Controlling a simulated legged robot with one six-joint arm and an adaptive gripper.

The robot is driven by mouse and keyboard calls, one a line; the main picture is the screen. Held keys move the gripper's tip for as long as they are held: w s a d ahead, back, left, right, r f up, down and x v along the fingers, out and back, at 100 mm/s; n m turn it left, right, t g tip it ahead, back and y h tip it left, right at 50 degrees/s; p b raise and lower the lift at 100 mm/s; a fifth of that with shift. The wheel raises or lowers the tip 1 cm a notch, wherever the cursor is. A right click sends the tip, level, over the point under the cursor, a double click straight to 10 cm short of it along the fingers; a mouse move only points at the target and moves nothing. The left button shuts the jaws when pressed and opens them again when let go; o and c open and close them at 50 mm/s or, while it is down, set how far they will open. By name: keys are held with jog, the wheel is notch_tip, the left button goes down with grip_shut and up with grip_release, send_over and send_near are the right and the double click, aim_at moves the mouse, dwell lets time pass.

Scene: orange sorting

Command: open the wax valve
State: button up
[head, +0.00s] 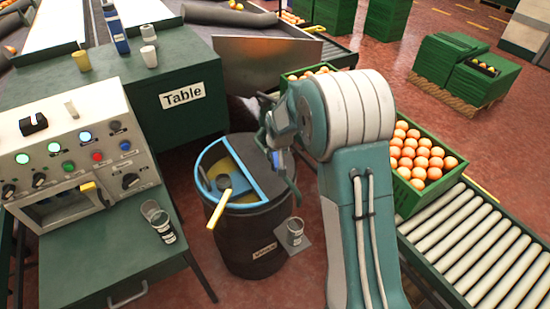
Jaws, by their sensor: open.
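A dark drum (240,243) with a label that seems to read "Wax" stands in the middle of the view. Its top has a blue-rimmed opening on the left, and a yellow handle (219,210) sticks out over the front rim. A metal cup (295,231) sits on a small grey plate at the drum's right side. I cannot make out a valve for certain; my arm may hide part of that side. My gripper (283,168) is open, above the right part of the drum top, with nothing seen between its fingers. Whether it touches the drum is unclear.
A control panel (70,160) with knobs and lights stands left, a metal can (163,228) on its green bench. The table (180,97) is behind. A green crate of oranges (447,183) stands right, by the roller conveyor (480,250).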

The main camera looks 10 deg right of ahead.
aim_at(276, 158)
jog(key=shift+x, duration=1.95)
grip_shut()
jog(key=shift+s+n+y, duration=0.1)
jog(key=shift+n+y, duration=0.3)
jog(key=shift+n, duration=0.4)
grip_release()
